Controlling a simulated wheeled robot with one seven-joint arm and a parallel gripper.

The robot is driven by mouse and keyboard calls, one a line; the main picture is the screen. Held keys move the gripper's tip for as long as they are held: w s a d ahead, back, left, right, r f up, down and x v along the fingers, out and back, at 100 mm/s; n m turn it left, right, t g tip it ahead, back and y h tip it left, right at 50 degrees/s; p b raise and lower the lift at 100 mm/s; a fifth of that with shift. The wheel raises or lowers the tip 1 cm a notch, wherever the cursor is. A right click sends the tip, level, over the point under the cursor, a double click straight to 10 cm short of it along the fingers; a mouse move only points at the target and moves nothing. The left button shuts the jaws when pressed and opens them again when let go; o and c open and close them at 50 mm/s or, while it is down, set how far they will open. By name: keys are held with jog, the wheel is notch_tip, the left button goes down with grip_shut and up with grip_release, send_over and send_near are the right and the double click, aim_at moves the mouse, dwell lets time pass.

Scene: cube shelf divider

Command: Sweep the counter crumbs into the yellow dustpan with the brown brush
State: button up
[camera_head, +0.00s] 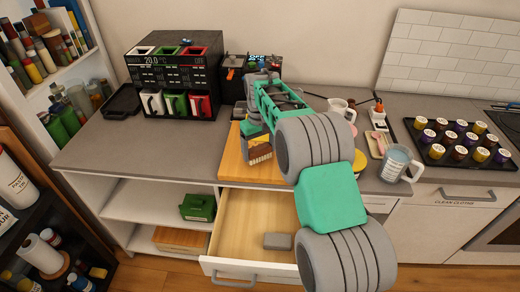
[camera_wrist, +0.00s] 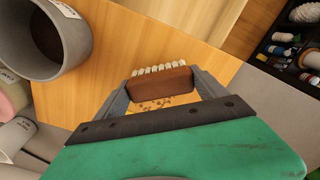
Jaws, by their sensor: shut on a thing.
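My gripper (camera_wrist: 162,86) is shut on the brown brush (camera_wrist: 160,85), whose pale bristles show along its far edge in the wrist view. In the head view the brush (camera_head: 258,148) is small and partly covered by my gripper, over the left part of a wooden board (camera_head: 232,168). Dark brown crumbs (camera_wrist: 152,105) lie on an orange-yellow surface between my fingers, on the near side of the brush. A yellow thing (camera_head: 360,162) shows beside my arm; whether it is the dustpan I cannot tell. My arm hides part of the board and counter.
An open drawer (camera_head: 240,215) below the counter holds a grey block (camera_head: 277,241). A grey cup (camera_wrist: 58,38) stands near my gripper in the wrist view. A glass mug (camera_head: 396,163) and a dark tray of jars (camera_head: 435,155) are to the right.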

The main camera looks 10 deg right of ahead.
jog(key=shift+f+b, duration=0.55)
jog(key=shift+f, duration=0.45)
